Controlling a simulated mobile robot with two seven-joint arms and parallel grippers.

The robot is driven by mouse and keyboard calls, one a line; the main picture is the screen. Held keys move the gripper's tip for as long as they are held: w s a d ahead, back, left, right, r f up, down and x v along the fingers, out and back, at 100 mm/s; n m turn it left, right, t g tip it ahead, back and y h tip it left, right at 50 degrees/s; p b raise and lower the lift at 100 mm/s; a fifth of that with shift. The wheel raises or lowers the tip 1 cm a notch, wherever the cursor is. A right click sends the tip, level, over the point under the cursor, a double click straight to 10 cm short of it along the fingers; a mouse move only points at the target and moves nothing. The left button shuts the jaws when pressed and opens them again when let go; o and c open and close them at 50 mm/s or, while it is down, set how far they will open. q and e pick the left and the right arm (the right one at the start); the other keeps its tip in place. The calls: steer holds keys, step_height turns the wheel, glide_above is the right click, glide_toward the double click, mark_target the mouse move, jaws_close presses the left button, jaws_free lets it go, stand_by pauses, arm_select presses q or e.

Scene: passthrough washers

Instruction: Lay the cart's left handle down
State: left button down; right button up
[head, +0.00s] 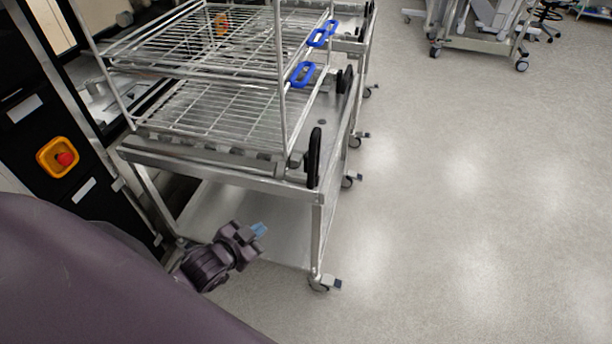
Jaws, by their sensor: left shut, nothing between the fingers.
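The metal cart (222,166) stands in front of me, carrying a wire rack. A black loop handle (315,157) stands upright at its near right corner. A second black handle (345,80) stands further back along the same right end. My left gripper (258,230) has pale blue fingertips. It is shut and empty, in front of the cart's near side, below and left of the near handle and apart from it in the picture. My right gripper is not in view.
The wire rack (205,108) has blue grips (302,74) at its right. A black panel with a red emergency button (66,158) is at the left. A cart caster (320,283) stands on the floor. Open floor (470,200) lies to the right; other wheeled equipment (478,25) is behind.

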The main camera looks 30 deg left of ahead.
arm_select(q)
steer(key=shift+w+r+m+t+h+b, duration=1.2)
steer(key=shift+w+r+m+h+b, duration=1.7)
steer(key=shift+m, duration=5.1)
steer(key=w+d+y+b, duration=0.1)
steer(key=w+d, duration=0.1)
steer(key=w, duration=1.1)
steer(key=shift+w+d+f+b, duration=0.15)
steer(key=shift+d+f+b, duration=0.05)
steer(key=shift+f+b, duration=0.2)
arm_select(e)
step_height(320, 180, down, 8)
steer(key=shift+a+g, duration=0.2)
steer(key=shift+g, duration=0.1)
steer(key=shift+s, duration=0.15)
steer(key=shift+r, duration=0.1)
